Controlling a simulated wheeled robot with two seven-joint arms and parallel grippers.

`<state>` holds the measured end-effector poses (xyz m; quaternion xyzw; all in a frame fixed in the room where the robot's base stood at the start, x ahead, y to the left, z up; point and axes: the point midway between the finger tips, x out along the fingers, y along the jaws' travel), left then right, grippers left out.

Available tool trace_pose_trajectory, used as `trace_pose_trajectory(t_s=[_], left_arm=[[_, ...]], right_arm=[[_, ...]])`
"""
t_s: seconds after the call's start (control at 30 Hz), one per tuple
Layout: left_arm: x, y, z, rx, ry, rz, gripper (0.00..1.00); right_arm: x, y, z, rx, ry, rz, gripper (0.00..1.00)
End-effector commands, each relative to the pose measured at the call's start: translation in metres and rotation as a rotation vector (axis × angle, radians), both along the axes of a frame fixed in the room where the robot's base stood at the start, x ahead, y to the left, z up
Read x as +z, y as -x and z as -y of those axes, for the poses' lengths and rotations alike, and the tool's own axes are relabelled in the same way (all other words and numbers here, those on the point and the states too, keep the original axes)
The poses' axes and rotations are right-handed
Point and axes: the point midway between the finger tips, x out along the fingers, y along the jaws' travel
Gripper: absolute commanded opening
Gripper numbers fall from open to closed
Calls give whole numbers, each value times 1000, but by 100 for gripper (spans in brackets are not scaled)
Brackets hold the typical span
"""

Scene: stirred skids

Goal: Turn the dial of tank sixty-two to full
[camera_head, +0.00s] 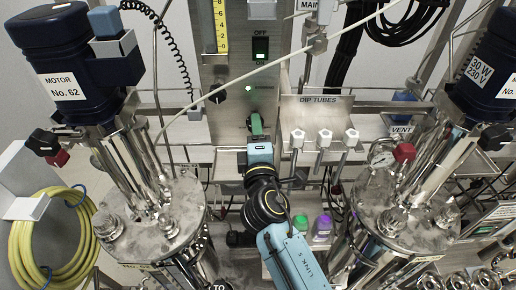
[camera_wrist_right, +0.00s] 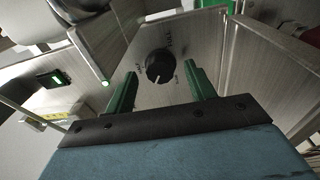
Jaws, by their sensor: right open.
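The dial (camera_wrist_right: 158,66) is a round black knob on a steel panel in the right wrist view. In the head view the right gripper (camera_head: 257,124) is in front of the steel panel (camera_head: 228,122) and hides the dial. Tank sixty-two (camera_head: 165,230) stands at left under a motor (camera_head: 62,60) labelled No. 62. My left gripper is not in view.
A green-lit switch (camera_head: 260,48) and a green lamp (camera_head: 249,88) are above the gripper. Dip tubes (camera_head: 324,138) hang right of it. A second tank (camera_head: 405,225) stands right. A pale thin tube (camera_head: 260,68) crosses the panel. A yellow hose (camera_head: 25,240) hangs far left.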

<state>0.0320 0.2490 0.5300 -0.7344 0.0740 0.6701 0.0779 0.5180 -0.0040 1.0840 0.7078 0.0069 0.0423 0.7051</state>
Motion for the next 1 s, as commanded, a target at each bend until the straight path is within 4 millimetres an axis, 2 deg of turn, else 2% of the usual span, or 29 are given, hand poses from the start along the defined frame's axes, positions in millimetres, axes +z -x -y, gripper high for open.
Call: trace_pose_trajectory(t_s=[0.17, 0.4, 0.6, 0.77, 1.0], left_arm=[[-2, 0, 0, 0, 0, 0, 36], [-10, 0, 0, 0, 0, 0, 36], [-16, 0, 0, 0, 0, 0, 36], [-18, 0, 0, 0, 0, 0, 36], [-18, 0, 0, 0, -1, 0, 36]], right_arm=[[-4, 28, 2, 1, -1, -3, 55], [-7, 82, 6, 0, 0, -4, 55], [-8, 115, 8, 1, 0, -4, 55], [-8, 127, 9, 0, 0, -2, 55], [-7, 129, 9, 0, 0, -2, 55]])
